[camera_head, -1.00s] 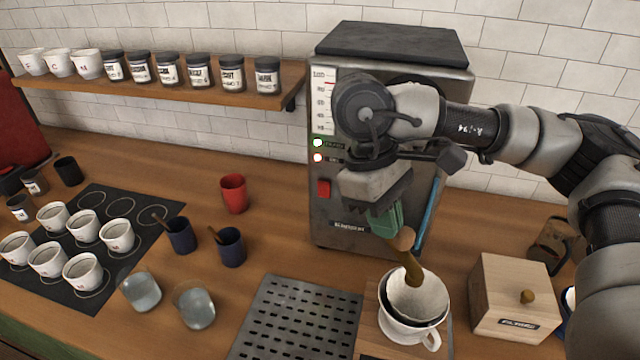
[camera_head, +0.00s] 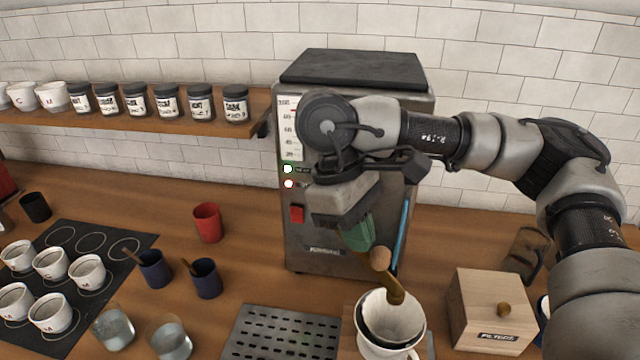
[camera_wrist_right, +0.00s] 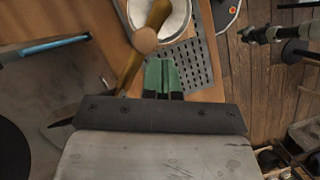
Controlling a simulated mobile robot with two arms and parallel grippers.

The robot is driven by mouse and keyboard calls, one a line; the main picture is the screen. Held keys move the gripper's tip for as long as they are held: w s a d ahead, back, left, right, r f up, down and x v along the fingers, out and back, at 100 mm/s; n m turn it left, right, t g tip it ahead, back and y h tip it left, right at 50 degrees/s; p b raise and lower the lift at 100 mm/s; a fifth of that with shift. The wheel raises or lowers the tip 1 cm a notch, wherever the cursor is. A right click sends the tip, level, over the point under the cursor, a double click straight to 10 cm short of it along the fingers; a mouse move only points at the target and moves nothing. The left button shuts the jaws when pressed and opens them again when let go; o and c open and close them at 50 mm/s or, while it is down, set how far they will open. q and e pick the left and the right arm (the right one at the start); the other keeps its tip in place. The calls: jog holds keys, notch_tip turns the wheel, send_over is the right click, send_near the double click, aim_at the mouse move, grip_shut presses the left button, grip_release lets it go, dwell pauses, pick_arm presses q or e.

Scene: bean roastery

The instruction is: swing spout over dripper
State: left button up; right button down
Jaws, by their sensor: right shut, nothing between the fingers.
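The spout (camera_head: 393,288) is a curved brass tube with a round wooden knob (camera_head: 380,258), on the front of the steel boiler (camera_head: 330,245). My right gripper (camera_head: 358,238) has green fingertips, shut and empty, just left of and above the knob. In the right wrist view the green fingers (camera_wrist_right: 162,76) lie together beside the knob (camera_wrist_right: 145,40) and tube (camera_wrist_right: 131,68); I cannot tell if they touch it. My left gripper is not seen.
A slotted drip tray (camera_head: 280,335) lies left of the dripper, and a wooden filter box (camera_head: 490,310) stands right of it. A blue bar (camera_head: 401,235) is close behind the gripper. Glasses (camera_head: 113,328), blue cups (camera_head: 206,278) and a red cup (camera_head: 208,222) stand left.

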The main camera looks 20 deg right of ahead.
jog(key=p+v, duration=0.1)
jog(key=v, duration=0.8)
jog(key=shift+w+a+r, duration=0.1)
jog(key=shift+a+r, duration=0.05)
